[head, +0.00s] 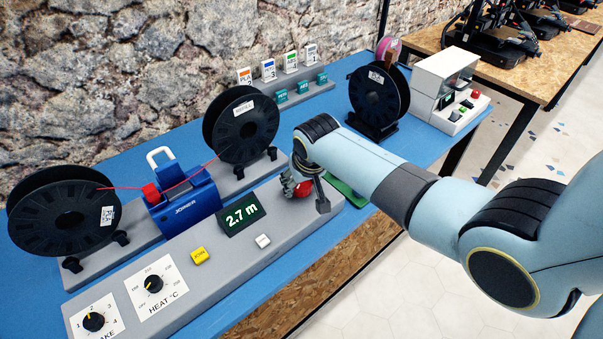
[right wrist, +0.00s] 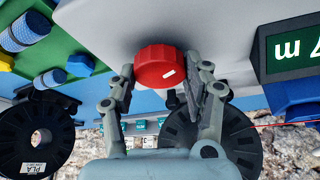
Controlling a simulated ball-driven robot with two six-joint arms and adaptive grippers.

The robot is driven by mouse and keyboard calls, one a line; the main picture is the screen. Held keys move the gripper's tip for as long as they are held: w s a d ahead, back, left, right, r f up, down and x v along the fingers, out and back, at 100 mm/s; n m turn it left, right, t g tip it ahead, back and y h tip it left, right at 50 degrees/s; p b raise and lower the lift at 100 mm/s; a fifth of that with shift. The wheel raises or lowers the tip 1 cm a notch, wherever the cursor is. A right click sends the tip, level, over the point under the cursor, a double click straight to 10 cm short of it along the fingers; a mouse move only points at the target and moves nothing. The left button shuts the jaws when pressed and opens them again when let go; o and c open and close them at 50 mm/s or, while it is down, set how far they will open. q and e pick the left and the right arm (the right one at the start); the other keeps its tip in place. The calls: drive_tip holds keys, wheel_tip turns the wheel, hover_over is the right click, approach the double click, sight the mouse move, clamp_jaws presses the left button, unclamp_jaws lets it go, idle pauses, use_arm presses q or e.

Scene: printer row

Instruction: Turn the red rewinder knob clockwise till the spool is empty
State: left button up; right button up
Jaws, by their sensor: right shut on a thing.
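The red rewinder knob (right wrist: 160,67) has a white mark, at its right side in the right wrist view. It sits on the grey console (head: 150,283), and in the head view the knob (head: 303,188) is partly hidden by my gripper. My right gripper (right wrist: 160,78) is shut on the knob, one finger on each side. The display (head: 241,213) reads 2.7 m. A red filament runs from the left spool (head: 65,215) through the blue joiner (head: 185,205) to the right spool (head: 240,125). Both spools look mostly black. My left gripper is not in view.
The console bears a yellow button (head: 199,255), a white button (head: 263,240) and a heat dial (head: 153,284). Another black spool (head: 378,95) and a white device (head: 445,85) stand farther back right. A stone wall (head: 120,80) borders the blue table.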

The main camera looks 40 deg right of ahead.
drive_tip(key=shift+a+m+h, duration=0.1)
drive_tip(key=shift+m+h, duration=0.2)
drive_tip(key=shift+m, duration=0.7)
drive_tip(key=m+h, duration=0.1)
drive_tip(key=m, duration=0.1)
drive_tip(key=shift+m+g, duration=0.3)
drive_tip(key=shift+g, duration=0.1)
drive_tip(key=m, duration=0.2)
drive_tip(key=shift+w+a+m+g+h, duration=0.1)
drive_tip(key=shift+m+g+h, duration=0.2)
drive_tip(key=shift+m+g+h+b, duration=0.4)
drive_tip(key=shift+m+g+b, duration=0.35)
drive_tip(key=shift+m, duration=1.15)
drive_tip(key=o, duration=1.2)
drive_tip(key=shift+c, duration=0.2)
